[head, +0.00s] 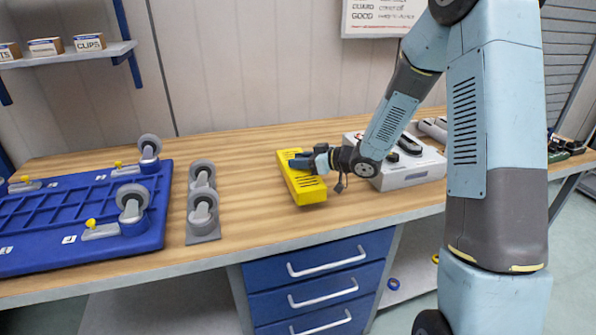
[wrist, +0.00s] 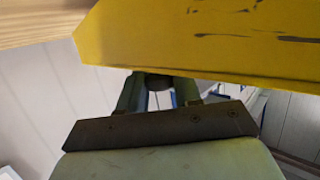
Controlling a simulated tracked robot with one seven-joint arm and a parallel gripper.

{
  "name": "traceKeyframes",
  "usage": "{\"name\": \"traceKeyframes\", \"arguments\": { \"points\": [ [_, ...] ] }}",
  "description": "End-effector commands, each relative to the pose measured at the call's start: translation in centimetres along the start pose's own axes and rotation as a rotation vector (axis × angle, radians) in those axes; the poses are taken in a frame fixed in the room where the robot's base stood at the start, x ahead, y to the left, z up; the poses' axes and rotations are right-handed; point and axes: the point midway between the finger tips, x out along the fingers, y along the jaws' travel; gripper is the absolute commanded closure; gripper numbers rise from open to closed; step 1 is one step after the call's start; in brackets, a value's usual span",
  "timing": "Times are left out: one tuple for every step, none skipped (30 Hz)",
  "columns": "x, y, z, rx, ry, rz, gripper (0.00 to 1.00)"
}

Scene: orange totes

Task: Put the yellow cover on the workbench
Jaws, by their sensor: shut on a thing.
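The yellow cover (head: 310,193) is a flat, box-like piece with dark slots, over the middle of the workbench (head: 245,215) in the head view. My gripper (head: 303,162) is shut on its back part, coming from the right. The cover looks slightly tilted; I cannot tell whether its underside touches the bench top. In the wrist view the cover (wrist: 215,35) fills the upper part, close to the camera, and hides most of the fingers and their contact.
A light grey case (head: 412,170) stands just right of the cover. Blue drawers (head: 318,285) are below. Bare wood lies left of the cover.

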Motion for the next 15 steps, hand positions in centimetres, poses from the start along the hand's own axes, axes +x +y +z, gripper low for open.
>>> {"name": "traceKeyframes", "arguments": {
  "points": [
    [0.1, 0.0, 0.1, 0.000, 0.001, -0.001, 1.00],
    [0.2, 0.0, 0.1, 0.000, 0.000, -0.001, 1.00],
    [0.4, 0.0, 0.3, 0.000, 0.000, -0.001, 1.00],
    [0.6, 0.1, 0.4, 0.001, 0.000, -0.002, 1.00],
    [0.9, 0.1, 0.6, 0.001, -0.001, -0.002, 1.00],
    [1.0, 0.1, 1.1, 0.002, -0.001, -0.001, 1.00],
    [1.1, 0.1, 1.4, 0.003, -0.001, -0.001, 1.00],
    [1.2, 0.1, 1.8, 0.004, -0.001, -0.001, 1.00],
    [1.3, 0.1, 2.4, 0.003, -0.002, -0.001, 1.00],
    [1.4, 0.1, 2.7, 0.003, -0.002, -0.001, 1.00],
    [1.5, 0.1, 3.0, 0.003, -0.002, -0.001, 1.00],
    [1.6, 0.1, 3.3, 0.002, -0.001, -0.001, 1.00],
    [1.6, 0.1, 3.4, 0.001, -0.001, -0.001, 1.00],
    [1.7, 0.1, 3.4, 0.000, 0.000, -0.001, 1.00],
    [1.7, 0.1, 3.4, -0.001, 0.000, -0.001, 1.00]
  ]
}}
